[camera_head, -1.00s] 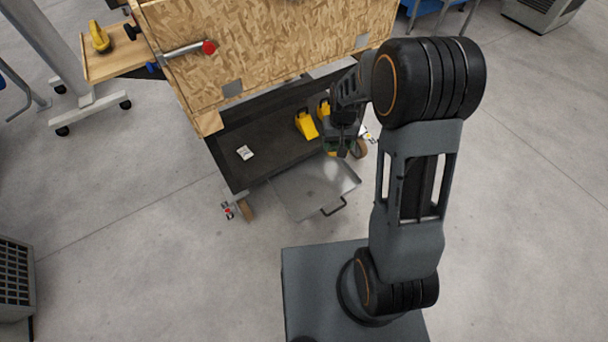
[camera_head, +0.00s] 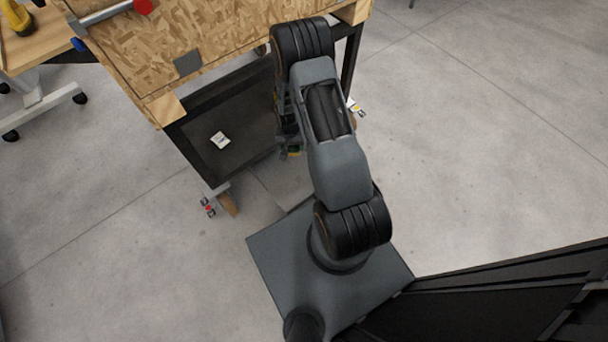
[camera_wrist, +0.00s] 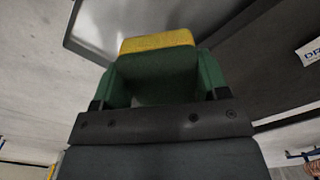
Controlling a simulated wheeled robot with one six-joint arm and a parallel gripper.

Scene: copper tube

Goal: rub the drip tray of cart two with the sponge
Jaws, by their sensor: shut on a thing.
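My gripper (camera_wrist: 160,88) has green fingers and is shut on the sponge (camera_wrist: 158,42), which shows a yellow strip and a green face in the wrist view. A grey metal drip tray (camera_wrist: 110,28) with a pale raised rim lies beyond the sponge at the upper left there. I cannot tell whether the sponge touches it. In the head view my gripper (camera_head: 290,148) is low at the front edge of the wood-topped cart (camera_head: 215,50). A sliver of the tray (camera_head: 278,180) shows on the floor below; my arm hides most of it.
The cart's dark lower shelf (camera_head: 240,150) holds a small white card (camera_head: 220,140). A side table (camera_head: 40,50) with a yellow tool (camera_head: 17,18) stands at the upper left. A white label (camera_wrist: 311,50) shows in the wrist view. Floor at the left and right is open.

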